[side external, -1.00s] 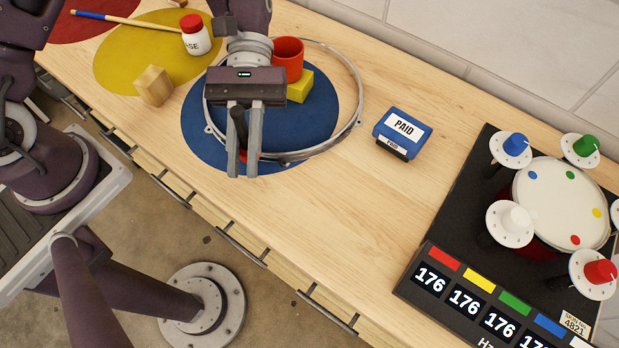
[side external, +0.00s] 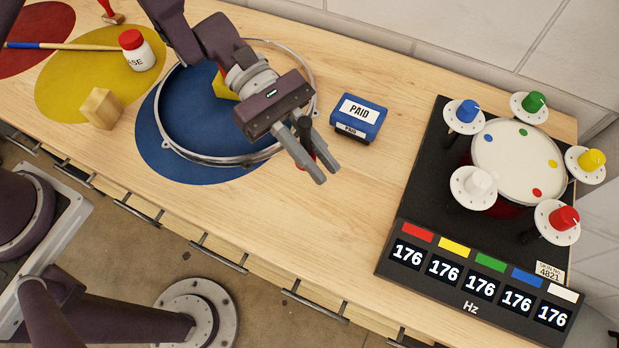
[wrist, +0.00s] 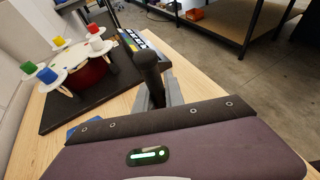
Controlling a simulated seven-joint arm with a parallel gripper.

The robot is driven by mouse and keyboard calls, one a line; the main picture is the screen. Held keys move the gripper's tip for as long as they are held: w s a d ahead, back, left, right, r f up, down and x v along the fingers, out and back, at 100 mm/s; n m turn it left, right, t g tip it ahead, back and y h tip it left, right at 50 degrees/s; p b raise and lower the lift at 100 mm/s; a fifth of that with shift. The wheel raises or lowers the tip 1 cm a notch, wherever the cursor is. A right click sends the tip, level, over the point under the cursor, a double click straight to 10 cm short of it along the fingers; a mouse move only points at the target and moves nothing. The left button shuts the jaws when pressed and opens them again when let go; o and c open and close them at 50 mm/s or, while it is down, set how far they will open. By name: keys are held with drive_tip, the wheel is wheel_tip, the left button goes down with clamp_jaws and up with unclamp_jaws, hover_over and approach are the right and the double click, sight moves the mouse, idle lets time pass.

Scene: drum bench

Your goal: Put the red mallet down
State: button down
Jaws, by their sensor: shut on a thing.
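My gripper (side external: 324,172) is shut on the red mallet (side external: 306,130), held between its fingers. The mallet's black handle stands up, with a bit of red (side external: 302,166) low between the fingers; the rest of the head is hidden. In the wrist view the black handle (wrist: 148,72) rises past the fingers. The gripper is over bare wood, just right of the metal hoop (side external: 313,82) and in front of the blue PAID box (side external: 360,112). Its height above the bench is hard to tell.
The blue round mat (side external: 195,110) lies under the hoop, with a yellow block (side external: 222,88) partly hidden by my arm. A wooden block (side external: 102,108), white bottle (side external: 138,55) and red-headed tool (side external: 110,12) are left. The black drum console (side external: 425,165) is right; bare wood lies between.

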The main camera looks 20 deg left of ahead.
sight(316, 194)
wheel_tip(316, 194, down, 7)
drive_tip(key=shift+f, duration=0.15)
drive_tip(key=c, duration=1.4)
unclamp_jaws()
drive_tip(key=shift+f, duration=0.1)
drive_tip(key=shift+c, duration=0.2)
